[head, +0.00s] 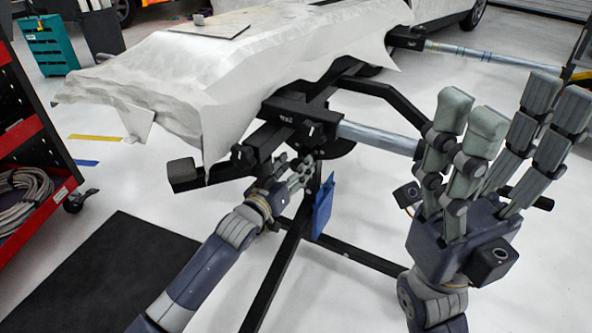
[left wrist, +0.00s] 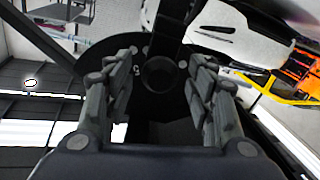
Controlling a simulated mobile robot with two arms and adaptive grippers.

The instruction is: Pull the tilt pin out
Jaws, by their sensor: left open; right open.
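My left gripper (head: 296,176) is open under the dark stand (head: 296,122), close to its black round plate (head: 330,143). In the left wrist view, the open fingers of this gripper (left wrist: 160,78) stand on both sides of a dark disc with a round knob or hole (left wrist: 158,72) at its middle. This may be the tilt pin, but I cannot tell for sure. The fingers seem apart from it. My right gripper (head: 512,118) is open and empty, raised at the right with fingers pointing up.
A white-wrapped panel (head: 200,75) lies on the stand. A grey tube (head: 375,136) runs right from it. A blue sheet (head: 322,208) hangs from the stand's legs. A red cart (head: 38,190) stands at the left, and a black mat (head: 100,275) lies on the floor.

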